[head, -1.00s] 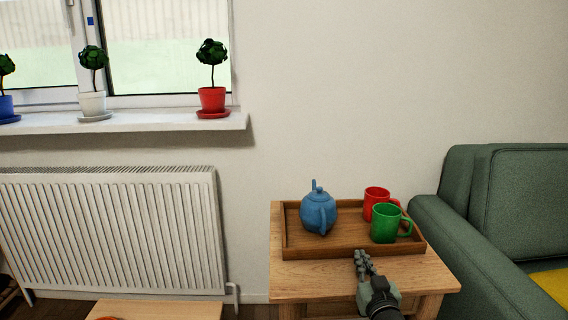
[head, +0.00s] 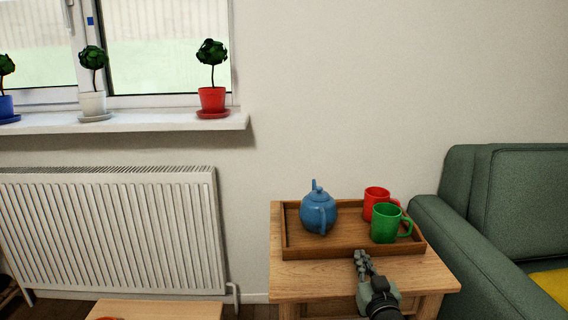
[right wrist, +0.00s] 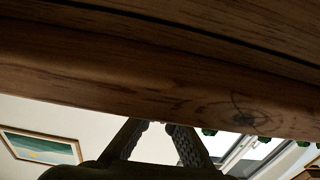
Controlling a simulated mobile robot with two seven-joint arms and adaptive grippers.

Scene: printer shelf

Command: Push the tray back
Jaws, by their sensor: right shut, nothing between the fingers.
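The brown wooden tray (head: 350,252) lies on a small wooden side table (head: 420,279) against the wall. It carries a blue teapot (head: 318,213) at its left, and a red mug (head: 376,198) and a green mug (head: 386,224) at its right. My right gripper (head: 361,256) is shut and empty, with its fingertips at the tray's front wall. Whether they touch it is hard to tell. In the right wrist view the fingertips (right wrist: 160,126) are by a wooden surface (right wrist: 150,75) that fills the upper part. My left gripper is not in view.
A green sofa (head: 470,240) stands close on the table's right. A white radiator (head: 110,230) is on the wall at left, below a windowsill with potted plants (head: 212,98). Another wooden surface (head: 155,310) shows at the bottom left.

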